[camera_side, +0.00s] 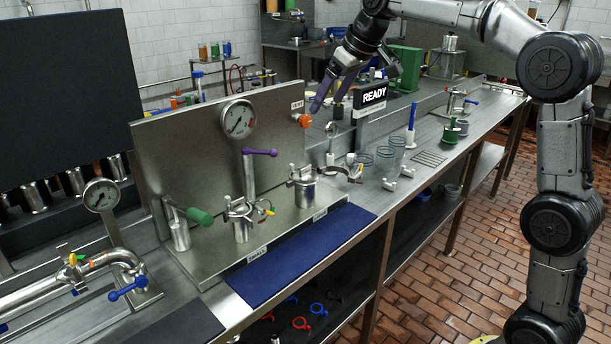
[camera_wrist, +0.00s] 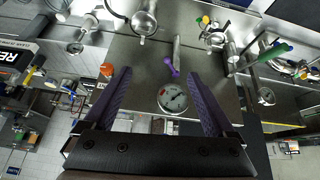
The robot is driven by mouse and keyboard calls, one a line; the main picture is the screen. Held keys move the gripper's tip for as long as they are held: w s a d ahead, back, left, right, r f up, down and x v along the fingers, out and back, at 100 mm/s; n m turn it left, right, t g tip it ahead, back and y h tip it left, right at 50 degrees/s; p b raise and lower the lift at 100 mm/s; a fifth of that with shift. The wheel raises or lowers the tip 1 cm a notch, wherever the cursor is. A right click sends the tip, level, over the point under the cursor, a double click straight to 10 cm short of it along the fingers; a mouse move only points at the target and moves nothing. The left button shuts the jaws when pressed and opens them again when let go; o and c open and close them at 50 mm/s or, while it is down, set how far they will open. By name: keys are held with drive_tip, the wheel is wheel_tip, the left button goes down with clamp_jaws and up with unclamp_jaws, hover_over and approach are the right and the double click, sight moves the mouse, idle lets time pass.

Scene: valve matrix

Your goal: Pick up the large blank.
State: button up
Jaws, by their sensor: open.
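I cannot tell for sure which part is the large blank. My gripper (camera_side: 327,100) has purple fingers and hangs in the air above the bench, right of the steel panel (camera_side: 225,150). In the wrist view my gripper (camera_wrist: 158,73) is open with nothing between its fingers. A steel fitting (camera_wrist: 145,20) and a purple lever (camera_wrist: 172,66) show beyond the fingers.
A dial gauge (camera_side: 238,118) and an orange knob (camera_side: 304,120) are on the panel. A READY display (camera_side: 374,97) stands beside my gripper. Clear glasses (camera_side: 385,157) stand along the bench's front. A blue mat (camera_side: 300,255) lies bare before the panel.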

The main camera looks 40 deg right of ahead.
drive_tip(key=w+d+f+g, duration=0.1)
drive_tip(key=w+d+f, duration=0.4)
drive_tip(key=w+f, duration=0.2)
drive_tip(key=m, duration=0.1)
hover_over(306, 167)
drive_tip(key=s, duration=0.3)
drive_tip(key=shift+g, duration=0.3)
drive_tip(key=f, duration=0.7)
drive_tip(key=d+f, duration=0.1)
drive_tip(key=f, duration=0.2)
drive_tip(key=shift+w+f, duration=0.1)
drive_tip(key=shift+f, duration=0.2)
drive_tip(key=shift+a+x, duration=0.25)
drive_tip(key=shift+x, duration=1.25)
drive_tip(key=shift+a+x, duration=0.2)
drive_tip(key=shift+x, duration=1.3)
drive_tip(key=shift+w+r, duration=0.15)
clamp_jaws()
